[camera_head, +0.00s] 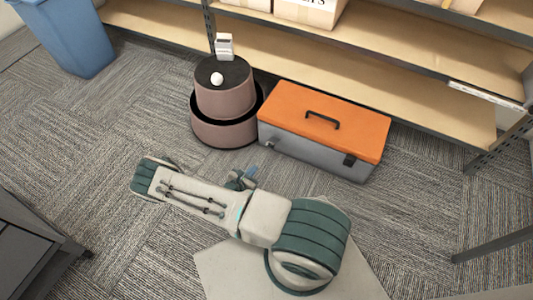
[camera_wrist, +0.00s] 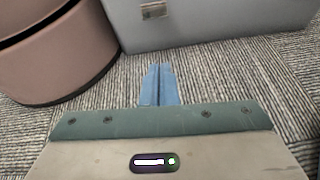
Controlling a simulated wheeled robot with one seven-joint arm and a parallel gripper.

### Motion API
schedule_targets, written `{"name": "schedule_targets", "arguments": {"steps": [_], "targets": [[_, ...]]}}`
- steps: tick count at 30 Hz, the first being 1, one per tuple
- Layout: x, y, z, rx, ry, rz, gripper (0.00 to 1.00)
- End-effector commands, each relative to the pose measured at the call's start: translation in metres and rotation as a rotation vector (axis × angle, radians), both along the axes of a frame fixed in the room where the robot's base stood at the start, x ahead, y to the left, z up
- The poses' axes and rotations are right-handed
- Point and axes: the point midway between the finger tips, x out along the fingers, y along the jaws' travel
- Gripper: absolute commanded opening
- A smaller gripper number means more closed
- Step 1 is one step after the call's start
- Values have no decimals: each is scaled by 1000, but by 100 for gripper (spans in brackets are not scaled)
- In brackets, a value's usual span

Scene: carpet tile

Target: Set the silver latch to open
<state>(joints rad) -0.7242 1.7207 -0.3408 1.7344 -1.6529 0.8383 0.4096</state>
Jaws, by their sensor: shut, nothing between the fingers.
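A toolbox with an orange lid (camera_head: 325,118) and grey body (camera_head: 300,147) stands on the carpet by the shelf, its lid down. A small silver latch (camera_wrist: 153,10) is on the grey front face at the top of the wrist view. Its exact setting is too small to tell. A dark latch (camera_head: 350,160) shows near the right end of the front in the head view. My gripper (camera_wrist: 158,68) has its blue fingers together and empty, pointing at the toolbox front and apart from it. In the head view my gripper (camera_head: 251,172) is low, in front of the toolbox's left part.
A round brown two-tier stool (camera_head: 225,100) stands just left of the toolbox, with a white ball (camera_head: 217,79) and a small white box (camera_head: 224,46) on top. Shelving (camera_head: 400,85) runs behind. A blue bin (camera_head: 72,40) stands far left.

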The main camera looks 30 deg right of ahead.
Motion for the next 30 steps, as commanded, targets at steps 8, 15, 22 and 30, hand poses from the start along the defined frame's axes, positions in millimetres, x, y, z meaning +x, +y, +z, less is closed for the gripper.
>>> {"name": "schedule_targets", "arguments": {"steps": [8, 15, 22, 30], "targets": [[-2, -8, -25, -27, 41, 74, 0], [22, -40, -43, -27, 40, 70, 0], [50, -75, -62, -27, 39, 70, 0], [64, -91, -31, -26, 40, 72, 0]]}}
